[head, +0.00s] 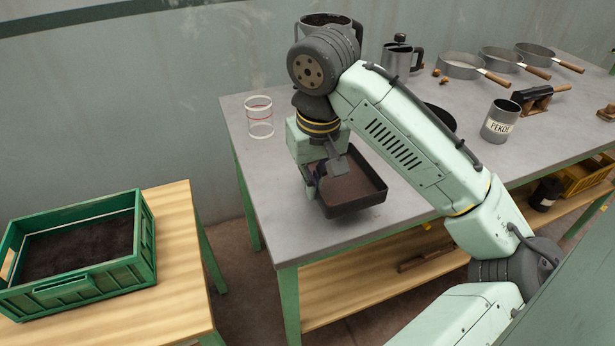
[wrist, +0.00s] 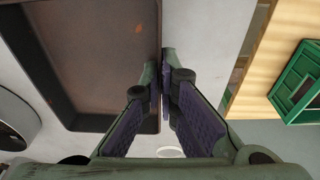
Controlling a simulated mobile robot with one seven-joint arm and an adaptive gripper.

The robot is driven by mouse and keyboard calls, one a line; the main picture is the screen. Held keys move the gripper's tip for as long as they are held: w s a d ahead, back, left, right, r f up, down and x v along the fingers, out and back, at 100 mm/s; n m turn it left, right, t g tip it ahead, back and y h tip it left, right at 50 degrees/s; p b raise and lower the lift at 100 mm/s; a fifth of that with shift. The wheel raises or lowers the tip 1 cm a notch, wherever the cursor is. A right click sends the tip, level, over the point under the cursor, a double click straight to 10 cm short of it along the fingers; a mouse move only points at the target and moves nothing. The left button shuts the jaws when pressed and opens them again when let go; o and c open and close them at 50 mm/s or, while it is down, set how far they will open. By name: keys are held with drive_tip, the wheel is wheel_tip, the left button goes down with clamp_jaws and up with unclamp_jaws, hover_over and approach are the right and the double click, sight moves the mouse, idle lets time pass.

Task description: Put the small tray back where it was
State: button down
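The small tray (head: 358,188) is dark brown, shallow and rectangular, with an empty, rust-spotted inside. It is over the near left part of the grey table; I cannot tell whether it touches the top. My gripper (head: 316,178) is at its left wall. In the wrist view the tray (wrist: 95,45) fills the upper left, and my gripper's fingers (wrist: 165,78) close on its wall, one inside and one outside. My arm hides part of the tray's far side in the head view.
The grey table (head: 250,175) holds a clear glass cylinder (head: 259,117), a PEKOE tin (head: 500,121), a metal jug (head: 397,60) and several sieves (head: 460,66). A green crate (head: 72,285) of dark material stands on a wooden table (head: 180,235) to the left.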

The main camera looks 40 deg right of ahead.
drive_tip(key=w, duration=0.1)
drive_tip(key=w+d, duration=0.1)
drive_tip(key=w, duration=0.1)
drive_tip(key=shift+w+d+f+p, duration=0.1)
drive_tip(key=shift+w+f+p, duration=0.05)
drive_tip(key=shift+w+p, duration=0.15)
drive_tip(key=shift+w+f+p, duration=0.1)
drive_tip(key=shift+f+p, duration=0.25)
drive_tip(key=shift+f, duration=1.45)
drive_tip(key=shift+f, duration=0.15)
drive_tip(key=c, duration=2.3)
unclamp_jaws()
drive_tip(key=o, duration=0.5)
drive_tip(key=r, duration=0.4)
drive_tip(key=s+r, duration=0.1)
drive_tip(key=r, duration=0.3)
drive_tip(key=r+b, duration=0.1)
drive_tip(key=r, duration=0.3)
drive_tip(key=shift+s+a+r, duration=0.1)
drive_tip(key=shift+s+a, duration=0.15)
drive_tip(key=shift+s, duration=0.1)
